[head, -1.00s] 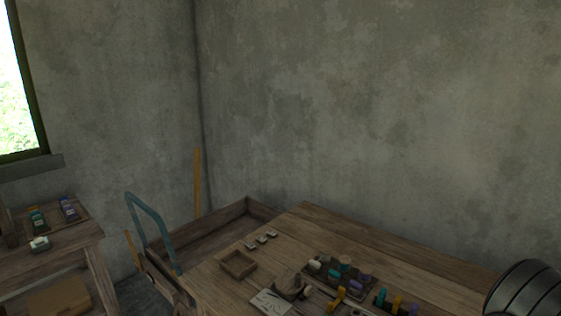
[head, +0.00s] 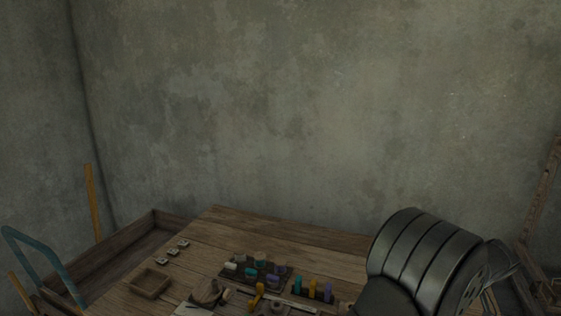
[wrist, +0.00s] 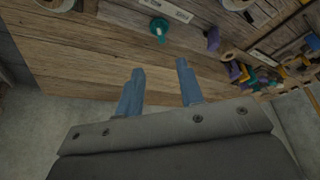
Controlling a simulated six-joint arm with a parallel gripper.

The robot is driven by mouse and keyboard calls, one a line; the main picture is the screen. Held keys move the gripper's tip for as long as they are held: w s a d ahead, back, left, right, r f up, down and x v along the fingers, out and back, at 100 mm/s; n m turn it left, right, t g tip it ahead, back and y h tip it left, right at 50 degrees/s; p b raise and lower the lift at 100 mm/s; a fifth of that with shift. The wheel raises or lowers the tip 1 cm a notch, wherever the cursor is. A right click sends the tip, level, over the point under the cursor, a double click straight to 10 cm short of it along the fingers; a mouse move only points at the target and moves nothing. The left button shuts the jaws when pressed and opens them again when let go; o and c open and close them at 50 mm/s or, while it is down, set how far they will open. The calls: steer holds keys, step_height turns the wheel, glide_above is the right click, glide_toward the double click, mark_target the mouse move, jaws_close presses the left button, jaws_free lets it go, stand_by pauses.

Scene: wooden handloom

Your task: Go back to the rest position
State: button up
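My gripper (wrist: 160,82) shows in the wrist view with its two blue fingers apart and nothing between them. The wooden table (wrist: 75,65) lies beyond the fingertips there. In the head view my arm stands at the lower right, in front of the wooden table (head: 225,222), and its fingers cannot be made out. A teal spool (wrist: 158,27) lies on the wood past the fingers in the wrist view, apart from them.
On the table are a small open wooden box (head: 148,284), a dark tray of colored spools (head: 240,274) and upright colored pieces (head: 312,288). A teal-handled cart (head: 45,262) stands at the left. A wooden frame (head: 540,205) rises at the right.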

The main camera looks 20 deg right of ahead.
steer(key=x, duration=1.3)
steer(key=shift+w+a+f, duration=0.1)
steer(key=shift+f, duration=0.2)
steer(key=shift+w+f, duration=0.2)
steer(key=shift+f, duration=0.1)
steer(key=m+h, duration=0.1)
steer(key=m, duration=0.2)
steer(key=m+h, duration=0.1)
steer(key=m, duration=0.2)
steer(key=shift+a+g, duration=0.2)
steer(key=shift+g, duration=0.1)
steer(key=v, duration=1.1)
steer(key=shift+a+r, duration=0.2)
steer(key=shift+r, duration=0.1)
steer(key=shift+w, duration=0.1)
steer(key=x, duration=1.1)
steer(key=shift+d+f, duration=0.15)
steer(key=shift+f, duration=0.15)
steer(key=shift+d+n+y, duration=0.2)
steer(key=shift+n+y, duration=0.3)
steer(key=shift+n, duration=1.1)
